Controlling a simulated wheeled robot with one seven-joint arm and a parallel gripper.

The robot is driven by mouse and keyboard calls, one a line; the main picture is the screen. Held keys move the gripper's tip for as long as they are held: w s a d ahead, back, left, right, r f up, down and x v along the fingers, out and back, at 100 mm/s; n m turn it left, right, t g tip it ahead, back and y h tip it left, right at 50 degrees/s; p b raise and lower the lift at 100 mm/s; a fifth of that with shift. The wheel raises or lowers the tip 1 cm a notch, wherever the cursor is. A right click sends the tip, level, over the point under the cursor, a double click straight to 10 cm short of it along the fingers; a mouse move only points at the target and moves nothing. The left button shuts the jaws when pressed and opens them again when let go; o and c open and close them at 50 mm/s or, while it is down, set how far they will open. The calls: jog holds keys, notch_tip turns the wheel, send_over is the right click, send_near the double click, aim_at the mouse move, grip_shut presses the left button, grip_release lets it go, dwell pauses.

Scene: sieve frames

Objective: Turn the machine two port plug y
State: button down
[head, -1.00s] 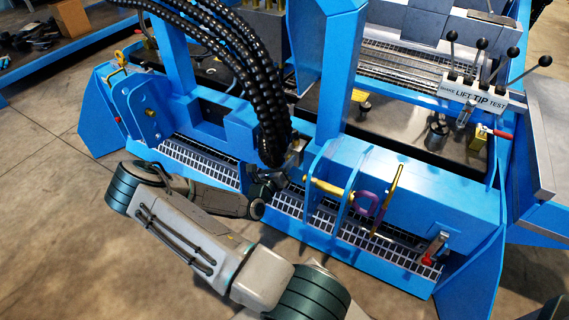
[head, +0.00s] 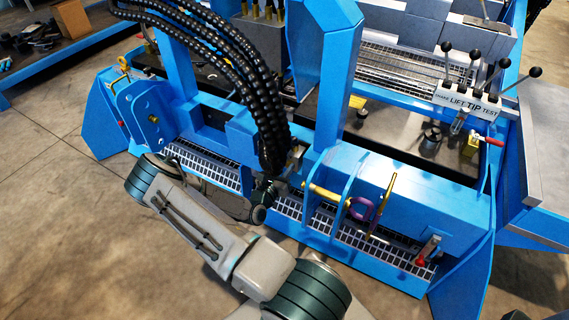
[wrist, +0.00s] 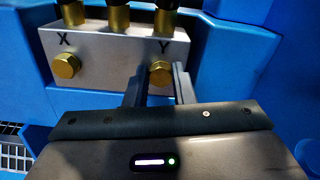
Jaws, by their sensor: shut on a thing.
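The port block (wrist: 110,45) is a silver block marked X and Y in the wrist view, with brass hose fittings on top. The brass plug under the Y (wrist: 160,74) is a hex-headed plug on the front face at the right. My gripper (wrist: 160,80) has one dark finger on each side of this plug and is shut on it. The matching brass plug under the X (wrist: 66,65) sits free at the left. In the head view my gripper (head: 264,190) is low in front of the hose ends; its fingertips and the plugs cannot be made out there.
Thick black hoses (head: 262,110) come down just above my gripper. A blue frame (head: 410,190) stands to the right, with a purple ring (head: 361,208) and yellow bars. Hand levers (head: 475,75) are at upper right. Open concrete floor (head: 70,230) lies at lower left.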

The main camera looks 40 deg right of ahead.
jog(key=shift+s+f+m+p, duration=0.15)
jog(key=shift+m+p, duration=1.15)
jog(key=shift+m, duration=0.85)
jog(key=shift+s+r+m+p, duration=0.1)
jog(key=shift+m+p, duration=1.2)
jog(key=shift+m, duration=0.85)
jog(key=shift+f, duration=0.1)
jog(key=c, duration=1.2)
grip_release()
jog(key=p+v, duration=0.1)
jog(key=v, duration=1.2)
jog(key=shift+a, duration=0.35)
jog(key=shift+s, duration=0.15)
